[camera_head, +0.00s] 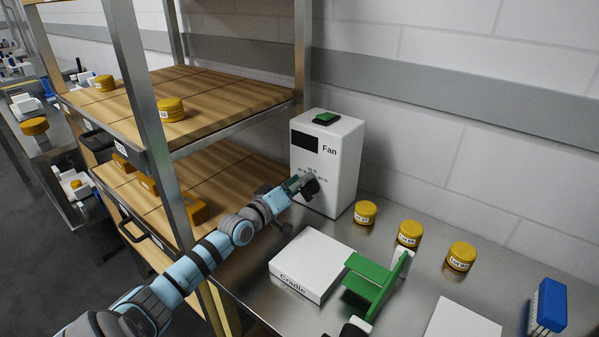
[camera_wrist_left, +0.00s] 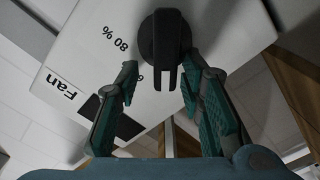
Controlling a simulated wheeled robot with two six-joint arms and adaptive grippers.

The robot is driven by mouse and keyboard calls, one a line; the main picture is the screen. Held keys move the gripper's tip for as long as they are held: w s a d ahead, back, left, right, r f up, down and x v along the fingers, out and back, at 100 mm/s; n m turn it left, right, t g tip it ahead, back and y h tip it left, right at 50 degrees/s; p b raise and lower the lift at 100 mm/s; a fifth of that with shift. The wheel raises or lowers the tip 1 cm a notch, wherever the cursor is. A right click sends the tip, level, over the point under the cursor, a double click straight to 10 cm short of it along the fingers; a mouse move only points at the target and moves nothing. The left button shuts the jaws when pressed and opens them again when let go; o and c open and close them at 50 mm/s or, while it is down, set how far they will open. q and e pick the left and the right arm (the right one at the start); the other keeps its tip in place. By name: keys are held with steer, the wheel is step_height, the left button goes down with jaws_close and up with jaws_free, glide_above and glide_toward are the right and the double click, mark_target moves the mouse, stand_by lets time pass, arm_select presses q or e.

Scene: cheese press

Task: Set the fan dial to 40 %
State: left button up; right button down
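The fan box (camera_head: 340,165) is a white upright unit marked "Fan", with a dark panel and a green switch (camera_head: 325,118) on top. Its black dial (camera_head: 311,187) is low on the front face, partly hidden by my left gripper (camera_head: 302,184). In the left wrist view the dial (camera_wrist_left: 165,38) has a narrow grip bar. My left gripper (camera_wrist_left: 160,85) is open, one finger on each side of the bar, with visible gaps. "80 %" is readable beside the dial; another mark is partly covered by a finger. The dial's exact setting cannot be told. My right gripper is not in view.
A wooden-shelved rack (camera_head: 215,95) stands left of the fan, close to my left arm. A white "Cradle" block (camera_head: 318,262), a green stand (camera_head: 372,282) and several yellow lidded tubs (camera_head: 409,233) are on the steel table. A blue item (camera_head: 548,305) is at right.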

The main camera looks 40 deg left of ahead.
mark_target(308, 145)
arm_select(q)
step_height(308, 145, up, 9)
steer(key=shift+r, duration=0.2)
